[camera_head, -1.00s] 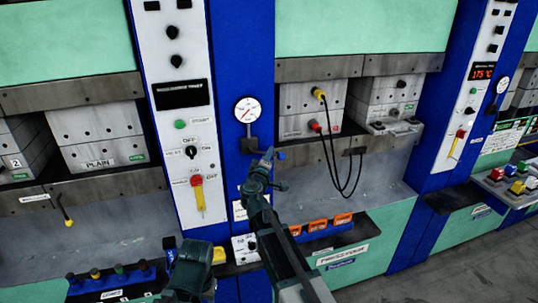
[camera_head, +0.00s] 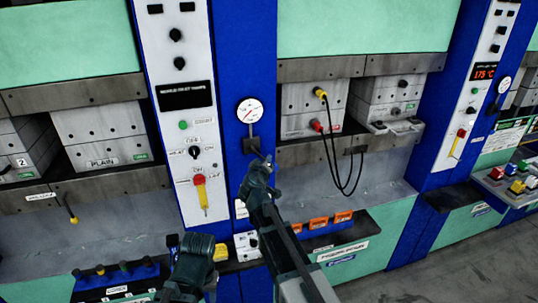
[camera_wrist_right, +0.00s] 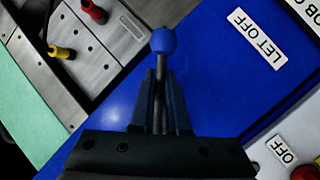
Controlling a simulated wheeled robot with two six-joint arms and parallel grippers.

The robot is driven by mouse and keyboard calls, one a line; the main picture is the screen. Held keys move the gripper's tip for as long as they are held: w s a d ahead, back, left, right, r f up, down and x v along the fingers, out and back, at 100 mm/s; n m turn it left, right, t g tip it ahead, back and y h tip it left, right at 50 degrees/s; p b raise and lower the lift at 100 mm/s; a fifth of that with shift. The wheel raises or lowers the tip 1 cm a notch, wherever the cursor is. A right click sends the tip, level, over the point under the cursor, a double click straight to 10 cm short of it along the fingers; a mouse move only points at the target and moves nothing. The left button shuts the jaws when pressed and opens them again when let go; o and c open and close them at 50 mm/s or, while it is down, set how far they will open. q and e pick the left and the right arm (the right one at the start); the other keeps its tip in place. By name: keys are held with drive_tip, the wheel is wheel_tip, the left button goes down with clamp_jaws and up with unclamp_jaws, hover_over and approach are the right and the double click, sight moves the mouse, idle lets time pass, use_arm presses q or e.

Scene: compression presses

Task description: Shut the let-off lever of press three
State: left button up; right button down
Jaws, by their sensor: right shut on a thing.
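The let-off lever is a thin dark rod with a blue ball knob (camera_wrist_right: 163,40), seen in the right wrist view beside the "LET OFF" label (camera_wrist_right: 257,36). My right gripper (camera_wrist_right: 160,95) is shut on the rod just below the knob. In the head view my right gripper (camera_head: 265,163) is at the blue column, just below the lever's dark mount (camera_head: 252,145) and the round gauge (camera_head: 249,110). The knob is hard to make out there behind the gripper. A part of my left arm shows at the bottom; its gripper does not show.
A white control panel (camera_head: 174,50) with a red-yellow switch (camera_head: 200,190) is left of the column. Black cables (camera_head: 335,165) hang from a yellow plug (camera_head: 320,93) to the right. Orange blocks (camera_head: 318,223) sit on a ledge below.

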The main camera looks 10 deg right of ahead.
drive_tip(key=shift+a+f+m+g+y+p, duration=0.25)
drive_tip(key=shift+a+m+y+p, duration=0.25)
drive_tip(key=shift+a+m+y, duration=0.35)
drive_tip(key=shift+a+f+m+g+y+p, duration=0.3)
drive_tip(key=shift+a+m+y+p, duration=0.35)
drive_tip(key=shift+m, duration=0.3)
drive_tip(key=shift+a+f+m+g+y+p, duration=0.25)
drive_tip(key=shift+a+m+y+p, duration=0.15)
drive_tip(key=shift+a+m+y, duration=0.35)
drive_tip(key=shift+d+m, duration=0.1)
drive_tip(key=shift+m, duration=0.15)
drive_tip(key=c, duration=0.9)
unclamp_jaws()
drive_tip(key=shift+s, duration=0.1)
drive_tip(key=p+v, duration=0.6)
drive_tip(key=v, duration=0.7)
drive_tip(key=shift+s+r, duration=0.2)
drive_tip(key=shift+s, duration=0.1)
